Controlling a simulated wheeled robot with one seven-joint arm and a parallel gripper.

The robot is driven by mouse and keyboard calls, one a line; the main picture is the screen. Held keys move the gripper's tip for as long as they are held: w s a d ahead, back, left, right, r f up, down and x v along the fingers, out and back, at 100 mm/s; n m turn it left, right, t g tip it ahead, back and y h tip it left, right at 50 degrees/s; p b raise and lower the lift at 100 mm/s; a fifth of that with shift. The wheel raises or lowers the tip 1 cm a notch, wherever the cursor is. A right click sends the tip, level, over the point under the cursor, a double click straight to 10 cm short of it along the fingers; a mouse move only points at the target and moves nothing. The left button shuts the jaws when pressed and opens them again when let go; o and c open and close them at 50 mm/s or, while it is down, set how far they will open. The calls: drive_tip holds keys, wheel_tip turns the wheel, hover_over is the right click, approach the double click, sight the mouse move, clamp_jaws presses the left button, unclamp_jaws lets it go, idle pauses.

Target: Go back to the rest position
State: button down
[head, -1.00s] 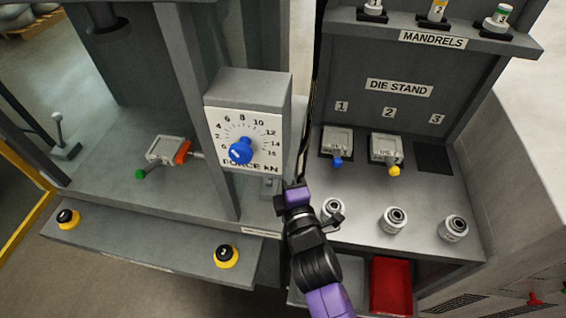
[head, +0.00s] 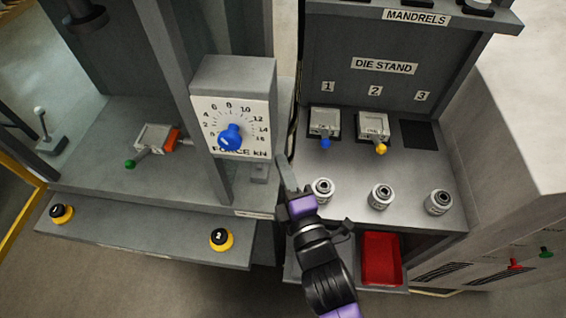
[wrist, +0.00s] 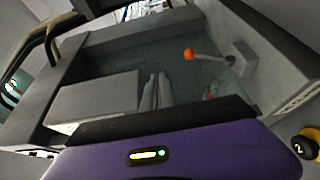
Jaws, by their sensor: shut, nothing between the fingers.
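My gripper (head: 282,163) is in the middle of the head view, shut and empty. Its thin grey fingers point up, in front of the gap between the press and the die stand (head: 340,180). They appear close to the lower right corner of the force dial box (head: 235,75), but I cannot tell the distance. In the wrist view the shut fingers (wrist: 155,90) lie side by side with nothing between them. The purple wrist body fills the bottom of that view.
The force dial has a blue knob (head: 229,138). Two dies, with a blue (head: 326,143) and a yellow (head: 381,149) knob, sit in slots 1 and 2; slot 3 (head: 420,134) is empty. Several metal collars (head: 381,196) line the front. A red bin (head: 382,258) is below. Buttons (head: 221,239) front the press.

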drive_tip(key=s+d+f+m+h+b, duration=0.1)
drive_tip(key=s+d+f+m+h, duration=0.1)
drive_tip(key=s+d+f+m, duration=0.4)
drive_tip(key=s+d+f+m+h+b, duration=0.1)
drive_tip(key=s+d+m, duration=0.3)
drive_tip(key=s+d, duration=0.5)
drive_tip(key=s+d+r+m+h, duration=0.1)
drive_tip(key=s+d+m, duration=0.1)
drive_tip(key=s+m, duration=0.2)
drive_tip(key=s+d+r+m+g+h+b, duration=0.1)
drive_tip(key=s+d+m, duration=0.2)
drive_tip(key=s, duration=0.4)
drive_tip(key=s+d+r+m+g+h+b, duration=0.1)
drive_tip(key=s+d+m+h, duration=0.1)
drive_tip(key=s+m, duration=0.3)
drive_tip(key=shift+s+d+r+m, duration=0.35)
drive_tip(key=shift+s+d, duration=0.1)
drive_tip(key=shift+s, duration=0.4)
drive_tip(key=shift+r, duration=0.1)
